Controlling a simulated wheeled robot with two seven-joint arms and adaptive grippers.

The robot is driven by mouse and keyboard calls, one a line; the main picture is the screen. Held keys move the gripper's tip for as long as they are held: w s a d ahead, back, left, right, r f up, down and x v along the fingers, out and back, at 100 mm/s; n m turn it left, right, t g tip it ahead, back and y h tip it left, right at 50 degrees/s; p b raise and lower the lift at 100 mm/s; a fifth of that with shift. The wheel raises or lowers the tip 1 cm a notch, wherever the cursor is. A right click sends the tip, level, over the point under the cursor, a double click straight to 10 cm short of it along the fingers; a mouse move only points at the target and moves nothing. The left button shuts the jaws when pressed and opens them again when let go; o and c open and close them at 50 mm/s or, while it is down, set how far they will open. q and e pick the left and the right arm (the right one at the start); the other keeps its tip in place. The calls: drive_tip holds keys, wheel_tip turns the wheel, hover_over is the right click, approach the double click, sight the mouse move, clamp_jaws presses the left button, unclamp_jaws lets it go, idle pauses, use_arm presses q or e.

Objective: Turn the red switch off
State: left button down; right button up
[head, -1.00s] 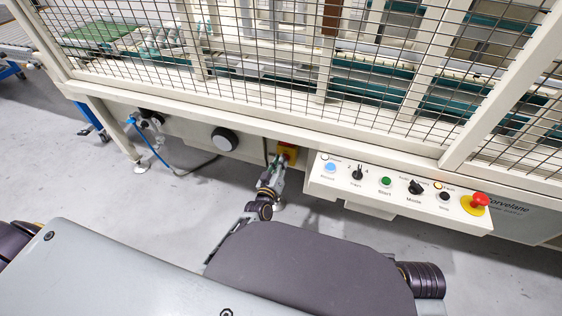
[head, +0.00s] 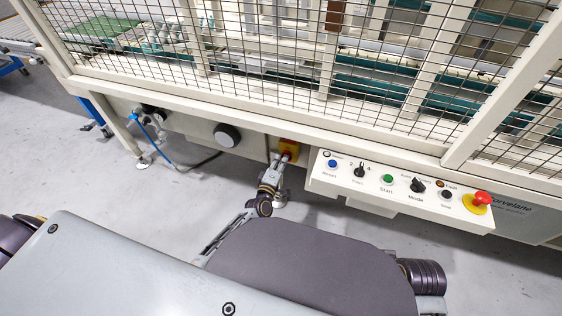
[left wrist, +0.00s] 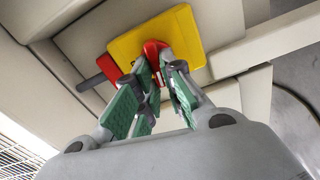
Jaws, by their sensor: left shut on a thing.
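The red switch (head: 290,147) sits on a yellow plate on the machine's lower front beam, left of the control panel. My left gripper (head: 277,163) reaches up to it from below. In the left wrist view, the gripper's green-padded fingers (left wrist: 160,70) are shut on the switch's red handle (left wrist: 153,50), in front of the yellow plate (left wrist: 185,30). Another red part shows left of the fingers, and the fingers hide the middle. The handle's exact angle is hard to tell. My right gripper is not in view.
The control panel (head: 400,206) juts out to the right, with buttons, knobs and a red emergency stop (head: 482,199). A round black knob (head: 227,135) and a blue hose (head: 165,150) lie to the left. A mesh guard rises above. The grey floor is open.

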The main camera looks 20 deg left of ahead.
use_arm(q)
drive_tip(key=shift+f+n, duration=0.1)
drive_tip(key=shift+n, duration=0.8)
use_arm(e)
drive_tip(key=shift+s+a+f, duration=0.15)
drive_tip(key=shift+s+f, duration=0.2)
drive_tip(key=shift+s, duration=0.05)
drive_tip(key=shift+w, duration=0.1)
use_arm(q)
drive_tip(key=c, duration=1.5)
unclamp_jaws()
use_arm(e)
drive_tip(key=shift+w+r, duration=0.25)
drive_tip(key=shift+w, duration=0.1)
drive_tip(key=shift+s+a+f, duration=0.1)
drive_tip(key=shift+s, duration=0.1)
use_arm(q)
drive_tip(key=shift+s, duration=0.1)
drive_tip(key=shift+s+a, duration=0.2)
drive_tip(key=shift+s, duration=5.7)
